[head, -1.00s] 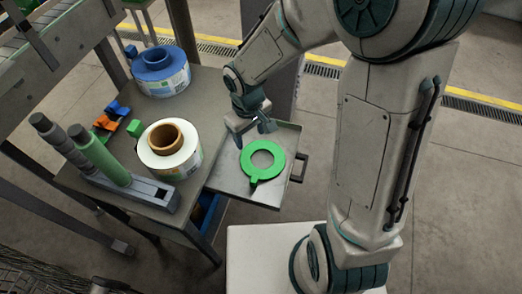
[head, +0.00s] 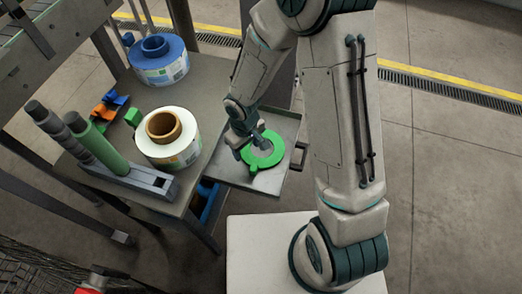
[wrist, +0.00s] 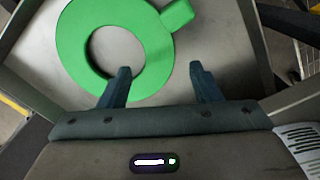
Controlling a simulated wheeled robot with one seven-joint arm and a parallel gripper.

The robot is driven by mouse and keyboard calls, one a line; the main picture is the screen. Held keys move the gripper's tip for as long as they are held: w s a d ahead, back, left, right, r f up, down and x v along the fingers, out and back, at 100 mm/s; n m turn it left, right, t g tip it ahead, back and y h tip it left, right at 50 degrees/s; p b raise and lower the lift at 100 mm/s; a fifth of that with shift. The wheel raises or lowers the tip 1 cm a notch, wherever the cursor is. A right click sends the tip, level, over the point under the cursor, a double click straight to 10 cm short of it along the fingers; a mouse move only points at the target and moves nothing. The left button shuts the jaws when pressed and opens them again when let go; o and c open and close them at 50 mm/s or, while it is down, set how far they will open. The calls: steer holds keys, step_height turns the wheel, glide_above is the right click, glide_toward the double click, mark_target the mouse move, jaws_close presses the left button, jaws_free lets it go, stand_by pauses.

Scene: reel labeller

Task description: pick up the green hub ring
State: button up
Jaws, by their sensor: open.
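The green hub ring (head: 262,151) is a flat ring with a small tab, lying on the metal pull-out tray (head: 283,125). In the wrist view the ring (wrist: 150,55) fills the upper left, its tab pointing to the upper right. My gripper (head: 250,145) is over the ring's left side in the head view. In the wrist view my gripper (wrist: 160,80) is open. Its left finger overlaps the ring's near band by the hole, and its right finger is outside the ring, over bare tray. I cannot tell the height of the fingertips above the ring.
Left of the tray, a table holds a white reel (head: 168,138), a blue reel (head: 158,60), a grey stand (head: 140,178) with a green and a grey roller, a green cube (head: 134,116) and small orange and blue pieces. The tray has a handle (head: 299,156) on its right.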

steer(key=shift+f, duration=1.45)
steer(key=shift+c, duration=0.4)
steer(key=c, duration=1.1)
steer(key=shift+o, duration=0.2)
steer(key=shift+r, duration=0.1)
